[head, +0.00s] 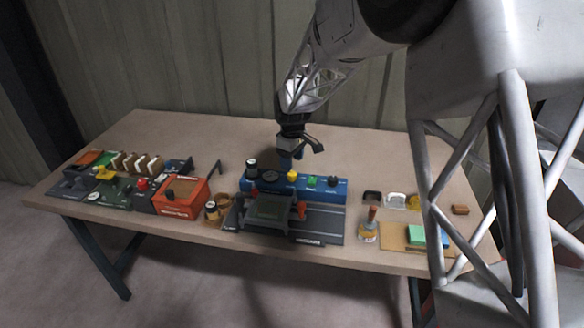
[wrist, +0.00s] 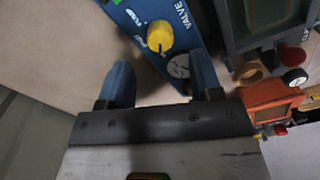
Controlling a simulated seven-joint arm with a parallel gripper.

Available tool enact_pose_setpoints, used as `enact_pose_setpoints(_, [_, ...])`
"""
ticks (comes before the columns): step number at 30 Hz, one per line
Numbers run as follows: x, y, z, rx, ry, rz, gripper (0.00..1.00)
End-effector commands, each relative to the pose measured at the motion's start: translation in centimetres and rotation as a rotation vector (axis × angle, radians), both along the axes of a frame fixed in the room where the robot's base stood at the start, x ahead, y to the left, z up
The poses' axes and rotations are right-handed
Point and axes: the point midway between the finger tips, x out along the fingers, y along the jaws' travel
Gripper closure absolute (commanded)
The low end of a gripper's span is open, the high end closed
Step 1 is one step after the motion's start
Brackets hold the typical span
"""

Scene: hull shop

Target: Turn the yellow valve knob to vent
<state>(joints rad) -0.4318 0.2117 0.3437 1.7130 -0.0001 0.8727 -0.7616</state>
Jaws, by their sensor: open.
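The yellow valve knob (head: 292,175) sits on the top of a blue panel (head: 326,194) at mid-table. In the wrist view the knob (wrist: 160,37) shows near the top, with a small dark mark on its lower side. White labels stand around it, too small to read surely, and "VALVE" is printed on the blue panel (wrist: 190,45). My gripper (wrist: 162,82) is open, its two blue fingers apart and empty. The knob lies ahead of the fingertips, not between them. In the head view my gripper (head: 298,152) hangs just above and behind the panel.
A round gauge (wrist: 179,66) sits beside the knob. Green knobs and a black knob are on the same panel. A dark machine (head: 270,207) stands in front. An orange box (head: 181,197) is at left, and a sponge board (head: 395,238) at right. The table's back is clear.

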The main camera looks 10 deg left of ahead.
Motion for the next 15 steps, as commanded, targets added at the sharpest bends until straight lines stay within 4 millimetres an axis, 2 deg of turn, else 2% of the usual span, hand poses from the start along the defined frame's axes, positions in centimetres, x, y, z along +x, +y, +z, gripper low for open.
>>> enact_pose_setpoints(6, [0.0, 0.0, 1.6, 0.000, 0.000, 0.000, 0.41])
enact_pose_setpoints(15, [0.0, 0.0, 1.8, 0.000, 0.000, 0.000, 0.41])
